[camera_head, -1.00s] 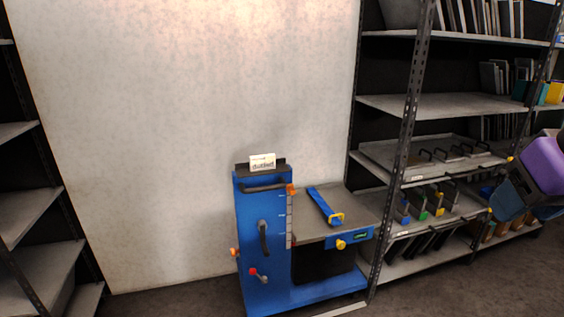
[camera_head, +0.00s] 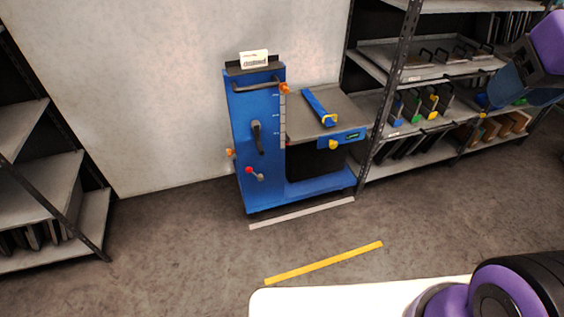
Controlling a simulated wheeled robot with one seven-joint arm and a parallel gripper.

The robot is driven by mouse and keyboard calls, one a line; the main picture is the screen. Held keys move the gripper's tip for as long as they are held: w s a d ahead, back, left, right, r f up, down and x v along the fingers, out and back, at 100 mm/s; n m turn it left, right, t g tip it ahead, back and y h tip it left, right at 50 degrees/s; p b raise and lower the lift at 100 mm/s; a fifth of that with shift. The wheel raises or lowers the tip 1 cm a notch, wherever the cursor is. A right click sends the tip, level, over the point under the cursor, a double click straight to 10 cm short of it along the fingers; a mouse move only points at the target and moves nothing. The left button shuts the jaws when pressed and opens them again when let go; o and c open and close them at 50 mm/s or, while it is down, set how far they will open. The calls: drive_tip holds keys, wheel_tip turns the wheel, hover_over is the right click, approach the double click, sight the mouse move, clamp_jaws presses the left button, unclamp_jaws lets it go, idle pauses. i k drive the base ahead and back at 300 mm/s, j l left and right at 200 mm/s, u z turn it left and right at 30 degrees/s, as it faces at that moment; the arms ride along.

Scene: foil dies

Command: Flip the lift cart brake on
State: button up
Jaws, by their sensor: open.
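The blue lift cart (camera_head: 248,195) stands against the pale wall, left of the right-hand rack. A small lever with a red knob (camera_head: 249,170) is low on its upright front panel. The lever slants, with the red end up and to the left. I cannot tell for certain that this is the brake, or whether it is on. A black crank handle (camera_head: 257,138) is above it. Parts of my arm show at the upper right and lower right, well apart from the cart. My gripper is not in view.
A blue bar with a yellow end (camera_head: 318,106) lies on the cart's grey platform (camera_head: 350,105). Racks stand at left (camera_head: 45,205) and right (camera_head: 400,150). A white strip (camera_head: 300,213) and a yellow strip (camera_head: 325,262) mark clear floor before the cart.

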sight(249, 170)
drive_tip(key=i+j, duration=0.15)
drive_tip(key=j, duration=0.25)
drive_tip(key=i+j, duration=0.15)
drive_tip(key=j, duration=0.25)
drive_tip(key=i+j, duration=0.15)
drive_tip(key=j, duration=0.25)
drive_tip(key=i+j, duration=0.15)
drive_tip(key=j, duration=0.25)
